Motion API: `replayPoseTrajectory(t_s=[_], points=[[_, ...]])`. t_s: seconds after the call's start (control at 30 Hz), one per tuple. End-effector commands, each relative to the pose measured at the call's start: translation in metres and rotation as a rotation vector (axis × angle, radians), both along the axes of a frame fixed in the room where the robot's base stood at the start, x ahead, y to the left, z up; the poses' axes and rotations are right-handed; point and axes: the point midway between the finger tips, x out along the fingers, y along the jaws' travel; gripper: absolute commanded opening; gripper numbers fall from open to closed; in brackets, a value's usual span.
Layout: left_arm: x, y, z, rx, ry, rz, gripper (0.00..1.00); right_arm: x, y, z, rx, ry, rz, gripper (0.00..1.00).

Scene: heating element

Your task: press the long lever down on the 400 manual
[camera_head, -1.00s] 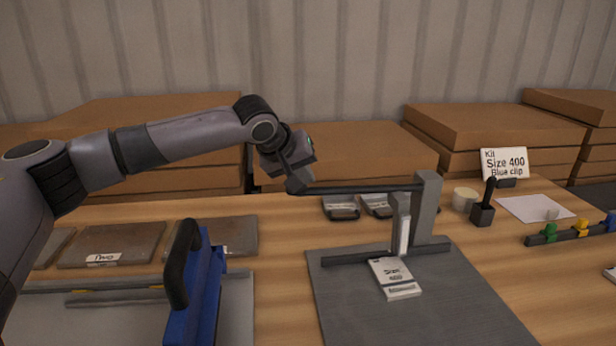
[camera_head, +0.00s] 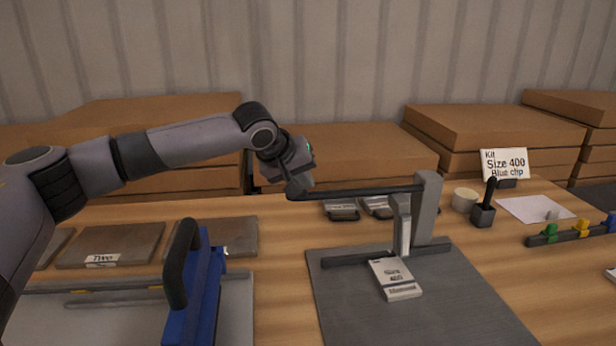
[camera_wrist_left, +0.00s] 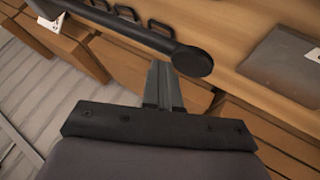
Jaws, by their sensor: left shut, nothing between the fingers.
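The press has a dark grey base plate (camera_head: 440,290), a grey upright post (camera_head: 428,205) and a long dark lever (camera_head: 360,190) pointing left from the post, close to level. My left gripper (camera_head: 296,190) is shut and empty at the lever's free left end. In the left wrist view the shut fingers (camera_wrist_left: 163,75) show right beside the lever's round end (camera_wrist_left: 192,61); I cannot tell whether they touch it. My right gripper is not in view.
A blue tool with a black handle (camera_head: 182,262) stands at the front left. Flat grey plates (camera_head: 110,243) lie behind it. Cardboard boxes (camera_head: 495,130) line the back.

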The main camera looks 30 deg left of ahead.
Motion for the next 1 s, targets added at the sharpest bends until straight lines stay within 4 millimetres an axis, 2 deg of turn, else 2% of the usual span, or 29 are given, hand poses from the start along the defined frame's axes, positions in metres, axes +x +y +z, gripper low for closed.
replayPoseTrajectory(t_s=[1.0], points=[[-0.002,0.001,-0.017,0.001,0.010,0.000,0.00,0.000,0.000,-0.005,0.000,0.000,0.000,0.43]])
